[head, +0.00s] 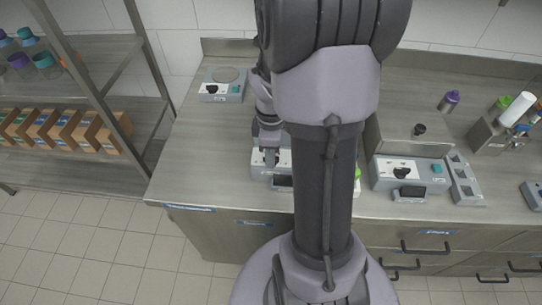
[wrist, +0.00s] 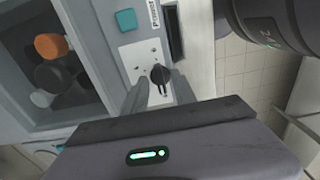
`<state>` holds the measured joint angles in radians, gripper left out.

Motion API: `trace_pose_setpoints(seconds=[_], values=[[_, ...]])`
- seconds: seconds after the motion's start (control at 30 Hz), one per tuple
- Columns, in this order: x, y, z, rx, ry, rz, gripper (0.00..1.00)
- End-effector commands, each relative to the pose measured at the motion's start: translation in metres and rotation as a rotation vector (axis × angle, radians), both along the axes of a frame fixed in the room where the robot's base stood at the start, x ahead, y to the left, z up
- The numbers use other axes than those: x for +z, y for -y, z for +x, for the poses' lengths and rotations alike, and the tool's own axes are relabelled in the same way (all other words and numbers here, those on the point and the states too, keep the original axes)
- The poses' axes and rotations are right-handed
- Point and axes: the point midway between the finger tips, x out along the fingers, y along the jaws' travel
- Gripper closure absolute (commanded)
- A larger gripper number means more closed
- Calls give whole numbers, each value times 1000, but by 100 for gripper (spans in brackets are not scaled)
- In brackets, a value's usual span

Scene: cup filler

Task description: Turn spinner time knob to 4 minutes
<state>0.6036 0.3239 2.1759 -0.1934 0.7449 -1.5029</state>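In the wrist view, a black time knob (wrist: 160,75) sits on the pale front panel of a grey machine (wrist: 96,28), with small marks around it. Its narrow pointer end faces the bottom of the picture. My gripper (wrist: 160,86) has one finger on each side of the knob, spread apart; I cannot tell whether they touch it. A teal square button (wrist: 125,20) is on the same panel. In the head view, my gripper (head: 270,156) is at the middle machine (head: 258,163), whose knob is hidden by my arm.
A dark compartment holding orange, black and white round items (wrist: 51,46) lies beside the panel. In the head view, another knobbed machine (head: 382,180) stands right, and a smaller one (head: 208,97) back left. A purple-capped bottle (head: 449,101) stands back right. The left worktop (head: 200,140) is clear.

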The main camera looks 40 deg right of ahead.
Motion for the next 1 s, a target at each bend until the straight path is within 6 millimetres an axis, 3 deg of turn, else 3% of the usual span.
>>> trace_pose_setpoints(seconds=[0.17,0.37,0.73,1.0], values=[[1,0,0,0,0,0,67],[1,0,0,0,0,0,100],[1,0,0,-22,0,0,100],[1,0,0,-170,-1,1,100]])
